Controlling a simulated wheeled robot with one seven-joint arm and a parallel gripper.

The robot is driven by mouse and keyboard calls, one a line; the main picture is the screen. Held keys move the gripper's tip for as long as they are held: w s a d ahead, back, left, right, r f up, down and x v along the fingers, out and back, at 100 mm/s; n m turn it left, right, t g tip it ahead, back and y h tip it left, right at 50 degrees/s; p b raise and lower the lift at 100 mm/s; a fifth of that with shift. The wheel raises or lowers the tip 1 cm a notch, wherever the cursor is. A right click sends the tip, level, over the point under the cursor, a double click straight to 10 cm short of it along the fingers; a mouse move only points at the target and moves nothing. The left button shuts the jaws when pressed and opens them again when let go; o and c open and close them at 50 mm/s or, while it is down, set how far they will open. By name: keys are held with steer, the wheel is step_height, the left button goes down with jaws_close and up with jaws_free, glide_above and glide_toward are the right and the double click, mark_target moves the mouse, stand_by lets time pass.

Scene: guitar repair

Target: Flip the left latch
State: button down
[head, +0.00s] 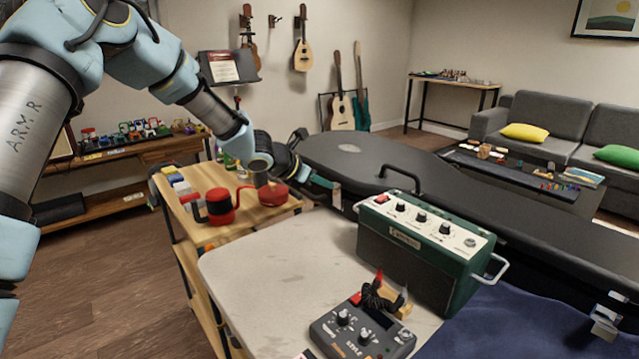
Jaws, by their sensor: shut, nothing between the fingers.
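A long black instrument case (345,150), closed, lies along the far side of the pale table. The left latch (337,196), a small silver plate, is on the near side of the case at its left end. Another silver latch (605,318) shows on the near side farther right. My gripper (318,181) comes in from the left beside the left latch, its teal fingertips shut and empty. The tips are right by the latch; I cannot tell whether they touch it. The gripper partly hides the case's end.
A wooden cart (225,234) with a red kettle (218,205) stands left. The table's left part (255,270) is clear.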

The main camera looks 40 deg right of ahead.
steer(key=shift+d, duration=0.25)
